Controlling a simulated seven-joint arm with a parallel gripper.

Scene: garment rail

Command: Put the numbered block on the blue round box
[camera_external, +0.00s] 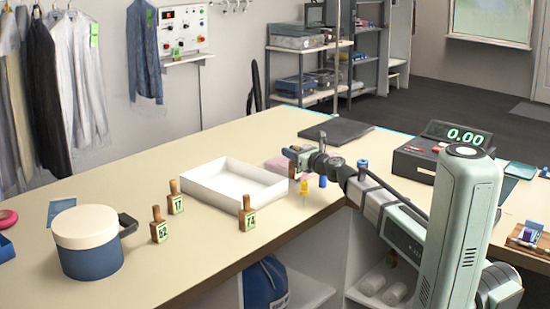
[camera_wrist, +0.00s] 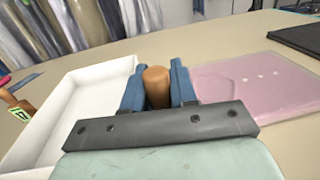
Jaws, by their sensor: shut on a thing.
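The blue round box (camera_external: 92,262) has a cream lid and stands at the left of the counter. Three numbered blocks with wooden handles stand on the counter: 52 (camera_external: 159,232) beside the box, 17 (camera_external: 175,204) behind it, and 74 (camera_external: 247,220) in front of the white tray. Block 17 also shows at the left edge of the wrist view (camera_wrist: 18,112). My gripper (camera_external: 299,160) is near the tray's right end, far from the box. Its blue fingers (camera_wrist: 157,88) are shut on a wooden handle (camera_wrist: 157,85). Any number below that handle is hidden.
The white tray (camera_external: 222,188) lies left of my gripper, and a pink folded item (camera_wrist: 258,92) lies to its right. A dark handle (camera_external: 128,223) shows beside the round box. A dark flat pad (camera_external: 337,131) and a till (camera_external: 425,153) are farther right.

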